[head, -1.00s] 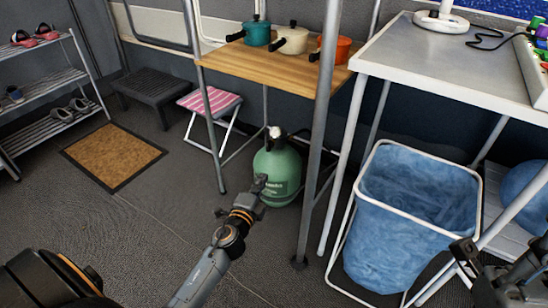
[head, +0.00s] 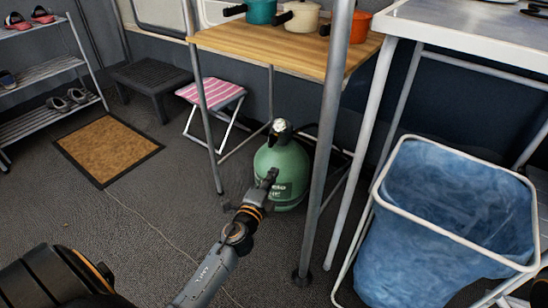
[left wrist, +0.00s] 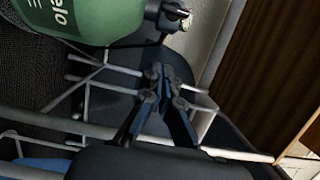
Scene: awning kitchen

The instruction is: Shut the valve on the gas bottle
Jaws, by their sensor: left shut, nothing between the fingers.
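The green gas bottle (head: 284,172) stands upright on the floor under the wooden-topped table. Its valve (head: 280,128) is at the top, with a pale cap and dark parts. In the left wrist view the bottle (left wrist: 85,15) is at the upper left, and the dark valve with a small knob (left wrist: 176,14) is at the top. My left gripper (head: 268,178) is shut and empty, in front of the bottle and below the valve in the head view. In the left wrist view its fingers (left wrist: 160,75) are together, apart from the valve. My right gripper is not in view.
The wooden table (head: 270,45) holds several pots above the bottle. A metal leg (head: 330,140) stands just right of the bottle. A blue laundry bag (head: 440,230) on a white frame is at the right. A pink striped stool (head: 211,91) is behind left. The left floor is mostly clear.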

